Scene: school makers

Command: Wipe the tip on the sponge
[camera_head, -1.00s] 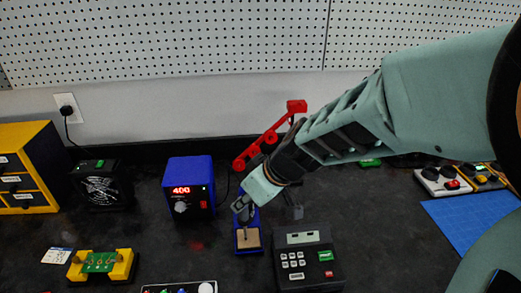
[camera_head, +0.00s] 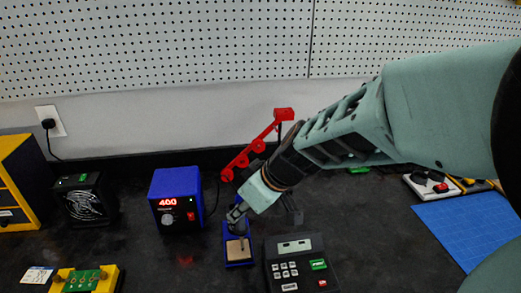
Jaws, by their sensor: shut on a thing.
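The tan sponge (camera_head: 238,250) lies in the front tray of a blue stand (camera_head: 229,262) on the dark bench. My gripper (camera_head: 238,216) is over the back of the stand, just behind the sponge in the picture. It is shut on a small dark thing, which looks like the soldering iron's handle. The iron's tip cannot be made out, and I cannot tell whether it touches the sponge. The blue soldering station (camera_head: 176,198) stands left of the stand and its red display reads 400.
A black keypad box (camera_head: 300,265) stands close right of the stand. A red jointed arm (camera_head: 258,146) rises behind my gripper. A black fan (camera_head: 84,200) and a yellow holder with a green board (camera_head: 85,280) are at left. A blue mat (camera_head: 465,225) lies at right.

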